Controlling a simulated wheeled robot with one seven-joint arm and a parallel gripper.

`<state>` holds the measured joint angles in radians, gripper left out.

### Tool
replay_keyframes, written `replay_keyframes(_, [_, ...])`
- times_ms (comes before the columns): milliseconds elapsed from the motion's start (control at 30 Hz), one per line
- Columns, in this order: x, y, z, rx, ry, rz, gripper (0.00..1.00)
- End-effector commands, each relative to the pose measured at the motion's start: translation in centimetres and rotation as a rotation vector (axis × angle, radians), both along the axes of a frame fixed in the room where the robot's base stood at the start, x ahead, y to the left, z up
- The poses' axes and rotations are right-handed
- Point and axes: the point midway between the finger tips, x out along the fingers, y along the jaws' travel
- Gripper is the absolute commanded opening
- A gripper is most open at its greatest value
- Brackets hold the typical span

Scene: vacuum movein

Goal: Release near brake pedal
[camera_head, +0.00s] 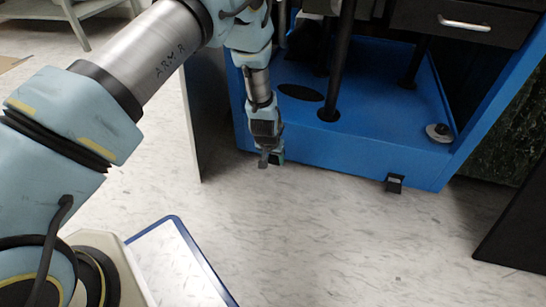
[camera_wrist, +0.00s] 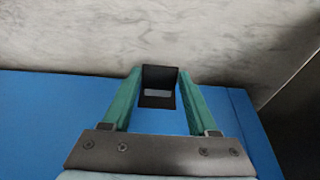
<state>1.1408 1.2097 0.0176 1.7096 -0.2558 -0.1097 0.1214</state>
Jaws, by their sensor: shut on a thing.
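The blue machine frame (camera_head: 370,140) stands on the floor, with a small black brake pedal (camera_head: 394,183) on the right of its lower front edge. My gripper (camera_head: 271,157) reaches down at the left of that same front edge. In the wrist view its two teal fingers (camera_wrist: 160,92) are shut on a black block-shaped pedal (camera_wrist: 158,77) with a grey patch in its opening. This held pedal looks like the one at the right. It stands out past the blue edge (camera_wrist: 60,105) over the floor. In the head view my gripper mostly hides it.
Black posts (camera_head: 340,75) and a drawer with a metal handle (camera_head: 465,23) are above the blue base. A white panel (camera_head: 190,125) stands left of my gripper, and a dark panel (camera_head: 515,225) stands at the far right. The pale floor (camera_head: 320,235) in front is clear.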

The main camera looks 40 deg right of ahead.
Motion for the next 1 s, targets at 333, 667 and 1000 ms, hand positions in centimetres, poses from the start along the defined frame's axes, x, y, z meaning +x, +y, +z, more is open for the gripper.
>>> replay_keyframes(333, [0.3, -0.5, 2.0, 0.186, 0.120, -0.001, 0.00])
replay_keyframes(667, [0.3, -0.6, 2.4, 0.245, 0.156, 0.000, 0.00])
replay_keyframes(1000, [0.4, -0.6, 2.4, 0.244, 0.157, 0.000, 0.75])
